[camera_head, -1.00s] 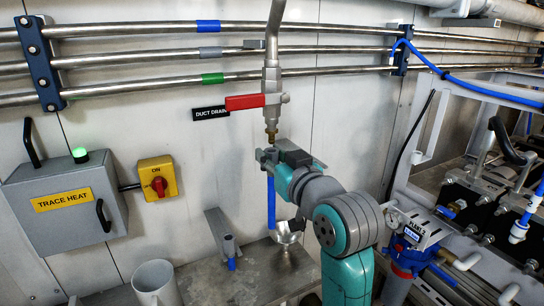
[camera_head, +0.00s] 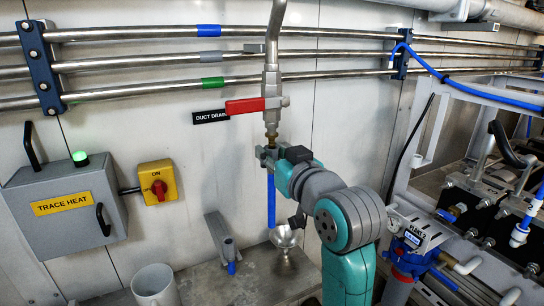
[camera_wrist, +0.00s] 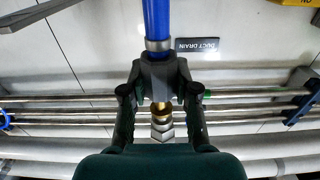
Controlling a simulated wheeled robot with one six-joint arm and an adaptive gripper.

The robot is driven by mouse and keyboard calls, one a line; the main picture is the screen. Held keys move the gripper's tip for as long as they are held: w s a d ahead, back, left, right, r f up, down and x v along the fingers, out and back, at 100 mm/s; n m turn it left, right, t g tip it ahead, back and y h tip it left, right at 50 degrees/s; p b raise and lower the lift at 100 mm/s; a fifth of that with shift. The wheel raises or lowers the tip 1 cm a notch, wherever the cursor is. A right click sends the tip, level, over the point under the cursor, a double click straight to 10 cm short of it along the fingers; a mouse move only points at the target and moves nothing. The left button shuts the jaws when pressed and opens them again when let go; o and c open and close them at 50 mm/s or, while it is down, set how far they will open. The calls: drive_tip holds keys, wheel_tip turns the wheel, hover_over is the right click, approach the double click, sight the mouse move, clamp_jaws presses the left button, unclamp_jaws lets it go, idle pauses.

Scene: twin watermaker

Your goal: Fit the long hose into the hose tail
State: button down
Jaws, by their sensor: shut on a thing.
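The long blue hose (camera_head: 271,203) hangs upright from my gripper (camera_head: 266,156), which is shut around its upper end. In the wrist view the hose (camera_wrist: 156,20) runs into the grey block between the fingers (camera_wrist: 160,92). The brass hose tail (camera_head: 271,141) points down from the valve on the vertical pipe, just above my gripper. In the wrist view the hose tail (camera_wrist: 160,110) lines up closely with the hose. The hose's top end is hidden by the fingers, so I cannot tell whether it touches the tail.
A red valve lever (camera_head: 245,106) sits left of the valve, beside the DUCT DRAIN label (camera_head: 210,117). Below are a metal funnel (camera_head: 284,238), a stand with a short blue piece (camera_head: 231,267) and a white mug (camera_head: 155,286). Steel pipes (camera_head: 150,57) run along the wall.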

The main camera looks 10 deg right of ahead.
drive_tip(key=shift+r, duration=1.15)
drive_tip(key=c, duration=0.8)
unclamp_jaws()
drive_tip(key=shift+f, duration=0.1)
drive_tip(key=shift+v, duration=3.8)
